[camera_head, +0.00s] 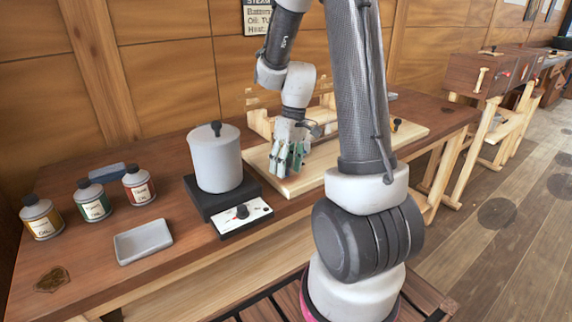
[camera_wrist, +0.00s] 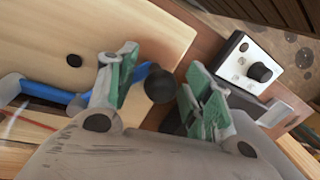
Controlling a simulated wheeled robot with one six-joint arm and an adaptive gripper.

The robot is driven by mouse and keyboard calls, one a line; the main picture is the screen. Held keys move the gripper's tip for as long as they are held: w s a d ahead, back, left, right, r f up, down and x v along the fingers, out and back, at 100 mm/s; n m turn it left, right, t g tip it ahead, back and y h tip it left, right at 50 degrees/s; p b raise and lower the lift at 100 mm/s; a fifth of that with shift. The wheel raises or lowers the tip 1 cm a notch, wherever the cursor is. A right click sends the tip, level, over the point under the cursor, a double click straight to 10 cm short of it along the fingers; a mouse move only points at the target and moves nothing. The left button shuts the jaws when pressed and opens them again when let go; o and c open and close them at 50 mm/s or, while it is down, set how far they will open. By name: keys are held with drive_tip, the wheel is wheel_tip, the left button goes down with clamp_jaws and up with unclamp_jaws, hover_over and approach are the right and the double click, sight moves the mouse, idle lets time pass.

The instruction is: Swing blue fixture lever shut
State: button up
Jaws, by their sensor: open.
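The blue lever (camera_wrist: 62,96) shows in the wrist view as a blue bar running from the left, behind one finger, towards a dark round knob (camera_wrist: 160,86). My gripper (camera_wrist: 162,64) is open, with its green-padded fingers on either side of the knob. I cannot tell whether either finger touches it. In the head view my gripper (camera_head: 289,160) is low over the pale wooden board (camera_head: 262,157), and the lever cannot be made out there.
A hotplate (camera_head: 241,216) with a white pot (camera_head: 215,160) stands left of the board, close to my gripper. Several bottles, including a red-labelled one (camera_head: 138,186), and a white tray (camera_head: 143,241) are farther left. A wooden frame (camera_head: 259,117) stands behind.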

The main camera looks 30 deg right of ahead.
clamp_jaws()
drive_tip(key=shift+d, duration=0.15)
drive_tip(key=shift+s+d+n+g, duration=0.15)
drive_tip(key=shift+s+d+n, duration=0.15)
drive_tip(key=shift+d+n, duration=0.25)
drive_tip(key=shift+s+d+n+g, duration=0.15)
drive_tip(key=shift+s+d+n, duration=0.15)
drive_tip(key=shift+n, duration=0.45)
drive_tip(key=d+n, duration=0.4)
drive_tip(key=d+n+g+h, duration=0.1)
drive_tip(key=d+n, duration=0.2)
drive_tip(key=n, duration=0.1)
drive_tip(key=shift+s+d, duration=0.2)
drive_tip(key=shift+d, duration=0.2)
drive_tip(key=shift+w+d+n+h, duration=0.2)
drive_tip(key=shift+w+d+n, duration=0.05)
drive_tip(key=shift+d+n, duration=0.35)
drive_tip(key=shift+w+d+n+h, duration=0.2)
drive_tip(key=shift+d+n, duration=0.25)
drive_tip(key=shift+n, duration=0.15)
drive_tip(key=shift+w+d+r+n+h, duration=0.15)
drive_tip(key=shift+w+d+n, duration=0.2)
drive_tip(key=shift+d+n, duration=0.3)
drive_tip(key=shift+w+d+f+n+h, duration=0.15)
drive_tip(key=shift+w+d+n, duration=0.25)
drive_tip(key=shift+n, duration=0.35)
drive_tip(key=shift+r, duration=0.1)
